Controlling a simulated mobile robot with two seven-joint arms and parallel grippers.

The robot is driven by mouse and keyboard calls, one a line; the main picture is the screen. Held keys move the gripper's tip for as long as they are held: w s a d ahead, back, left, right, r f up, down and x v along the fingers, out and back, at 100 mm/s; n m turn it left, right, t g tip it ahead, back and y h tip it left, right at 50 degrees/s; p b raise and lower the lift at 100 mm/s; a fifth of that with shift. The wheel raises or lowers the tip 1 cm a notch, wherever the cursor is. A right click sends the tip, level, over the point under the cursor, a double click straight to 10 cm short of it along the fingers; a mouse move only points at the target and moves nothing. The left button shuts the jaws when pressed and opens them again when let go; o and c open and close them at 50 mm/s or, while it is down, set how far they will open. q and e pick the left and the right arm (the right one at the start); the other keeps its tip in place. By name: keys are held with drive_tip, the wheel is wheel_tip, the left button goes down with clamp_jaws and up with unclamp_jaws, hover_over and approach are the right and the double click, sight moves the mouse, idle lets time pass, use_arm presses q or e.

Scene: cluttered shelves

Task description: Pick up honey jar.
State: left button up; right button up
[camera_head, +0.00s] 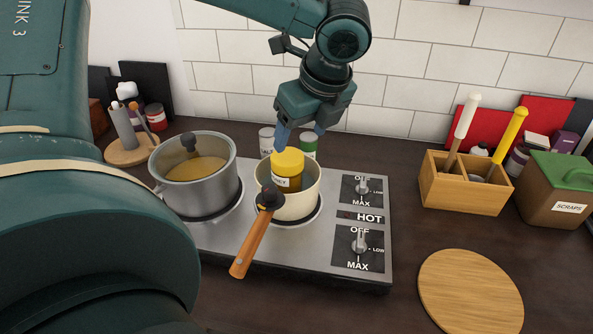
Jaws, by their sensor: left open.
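The honey jar (288,180) has a yellow lid and amber sides with a pale label. It shows at the cream pot (290,210) on the right of the stove, and its base is hidden by the pot's rim. My left gripper (301,130) points down just above and behind the jar's lid. Its fingers are apart, with one finger close to the lid's upper left. I cannot tell whether that finger touches the lid. My right gripper is not in view.
A steel pot (195,203) stands on the left of the stove (340,255). The cream pot's wooden handle (252,245) sticks out toward the front. Two small jars stand behind the pot. A wooden utensil box (465,197), a scraps bin (555,205) and a round board (470,292) are at right.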

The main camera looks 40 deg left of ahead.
sight(288, 155)
use_arm(q)
drive_tip(key=x, duration=0.5)
drive_tip(key=shift+s+a+f, duration=0.1)
drive_tip(key=shift+a+f, duration=0.05)
drive_tip(key=shift+f, duration=0.1)
drive_tip(key=shift+s+a+x, duration=0.1)
drive_tip(key=shift+a+x, duration=0.1)
drive_tip(key=shift+x, duration=1.1)
drive_tip(key=shift+s+a+x, duration=0.1)
drive_tip(key=shift+a+x, duration=0.05)
drive_tip(key=shift+x, duration=1.2)
drive_tip(key=shift+w+r, duration=0.15)
drive_tip(key=c, duration=1.4)
drive_tip(key=shift+o, duration=0.2)
drive_tip(key=shift+w+r, duration=0.1)
drive_tip(key=shift+r, duration=0.15)
